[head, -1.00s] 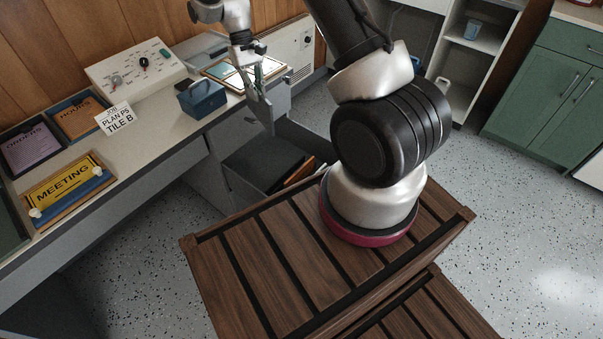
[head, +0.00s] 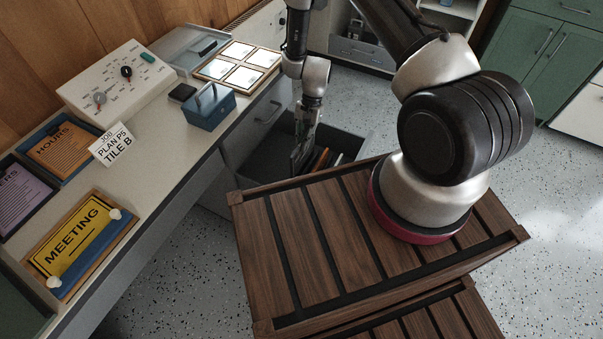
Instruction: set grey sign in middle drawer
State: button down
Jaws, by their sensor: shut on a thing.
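My gripper (head: 304,128) hangs fingers down over the open drawer (head: 258,158) of the desk pedestal. It is shut on the grey sign (head: 299,156), a thin plate seen nearly edge-on. The sign's lower part is at or inside the drawer opening; I cannot tell whether it touches anything there. The drawer is dark inside and sits below a closed grey drawer front (head: 266,112). Brown and orange upright folders (head: 320,160) stand in it, just right of the sign.
The desk top carries a blue box (head: 209,108), a white control panel (head: 120,82), a framed set of white panes (head: 238,64), a job card (head: 113,146) and a yellow meeting sign (head: 76,232). A wooden slatted top (head: 315,225) stands close in front of the drawer.

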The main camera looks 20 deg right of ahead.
aim_at(303, 160)
notch_tip(303, 160, down, 10)
jog(key=shift+s+f, duration=0.1)
dwell(0.4)
jog(key=c, duration=1.6)
grip_release()
jog(key=shift+o, duration=0.2)
